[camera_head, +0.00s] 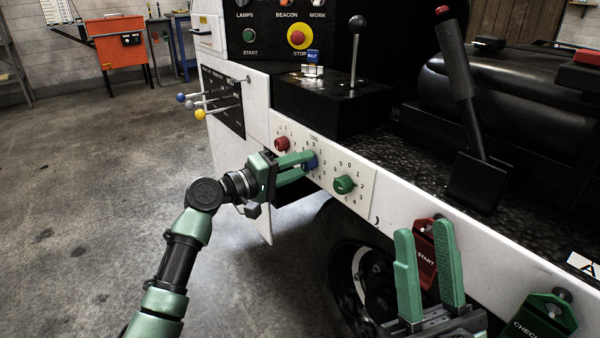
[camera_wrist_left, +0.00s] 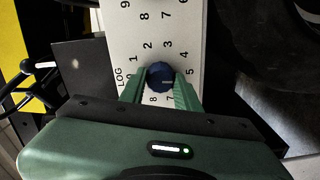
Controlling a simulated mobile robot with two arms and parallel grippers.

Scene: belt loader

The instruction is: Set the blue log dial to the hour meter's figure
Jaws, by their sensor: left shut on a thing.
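The blue log dial (camera_head: 310,161) sits on a white LOG panel (camera_head: 362,205) between a red dial (camera_head: 282,144) and a green dial (camera_head: 344,185). My left gripper (camera_head: 304,164) is shut on the blue dial, with one finger on each side. In the left wrist view the blue dial (camera_wrist_left: 160,76) shows between the fingers (camera_wrist_left: 160,90), with printed digits around it. I cannot surely read its pointer; the fingers cover some digits. No hour meter figure is readable in either view. My right gripper (camera_head: 424,232) is open and empty at the lower right.
Levers with blue, grey and yellow knobs (camera_head: 200,115) stick out left of the panel. A red START tag (camera_head: 426,262) hangs behind my right gripper, and a green CHECK tag (camera_head: 540,322) is further right. A wheel (camera_head: 362,278) is below. The floor at left is clear.

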